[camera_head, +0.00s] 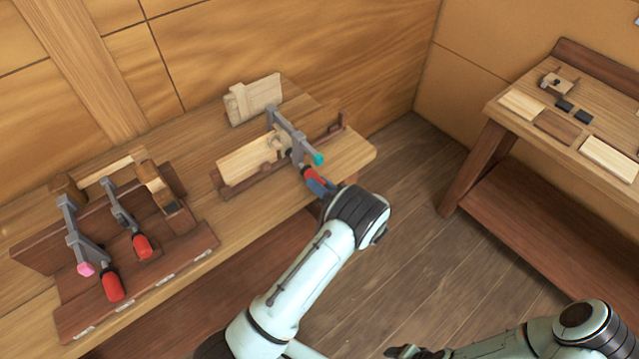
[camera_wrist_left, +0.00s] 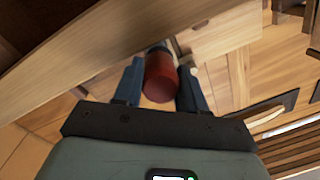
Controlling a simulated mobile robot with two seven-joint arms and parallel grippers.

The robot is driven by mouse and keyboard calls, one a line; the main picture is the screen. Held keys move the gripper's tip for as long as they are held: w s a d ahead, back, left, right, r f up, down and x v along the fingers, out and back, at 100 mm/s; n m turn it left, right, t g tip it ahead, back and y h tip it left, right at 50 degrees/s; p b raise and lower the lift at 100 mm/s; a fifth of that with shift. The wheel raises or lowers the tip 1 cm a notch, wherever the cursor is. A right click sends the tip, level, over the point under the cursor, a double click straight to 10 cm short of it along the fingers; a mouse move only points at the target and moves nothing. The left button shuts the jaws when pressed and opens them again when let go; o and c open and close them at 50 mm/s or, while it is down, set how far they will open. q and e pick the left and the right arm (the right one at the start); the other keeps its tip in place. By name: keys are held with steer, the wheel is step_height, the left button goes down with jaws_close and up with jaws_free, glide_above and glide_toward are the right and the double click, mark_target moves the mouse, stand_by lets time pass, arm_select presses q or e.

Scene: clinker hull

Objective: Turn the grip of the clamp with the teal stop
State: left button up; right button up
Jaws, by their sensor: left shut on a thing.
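The clamp with the teal stop (camera_head: 319,158) sits across the pale board in the wooden holder on the bench, its grey bar (camera_head: 288,125) running up and left. Its red grip (camera_head: 309,173) points toward the bench's front edge. My left gripper (camera_head: 319,185) is shut on this red grip. In the left wrist view the red grip (camera_wrist_left: 159,76) stands between the two blue fingers (camera_wrist_left: 160,90). The fingers partly hide the grip in the head view. A dark part of my right gripper (camera_head: 405,352) shows at the bottom edge; its jaws are not clear.
A wooden rack (camera_head: 190,240) at left holds two more clamps with red grips, one with a pink stop (camera_head: 86,268). A pale block (camera_head: 254,98) stands behind the holder. A side table (camera_head: 490,112) with several wood pieces is at right; bare floor lies between.

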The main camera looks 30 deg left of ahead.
arm_select(q)
steer(key=shift+m, duration=1)
steer(key=o, duration=0.8)
steer(key=shift+c, duration=0.2)
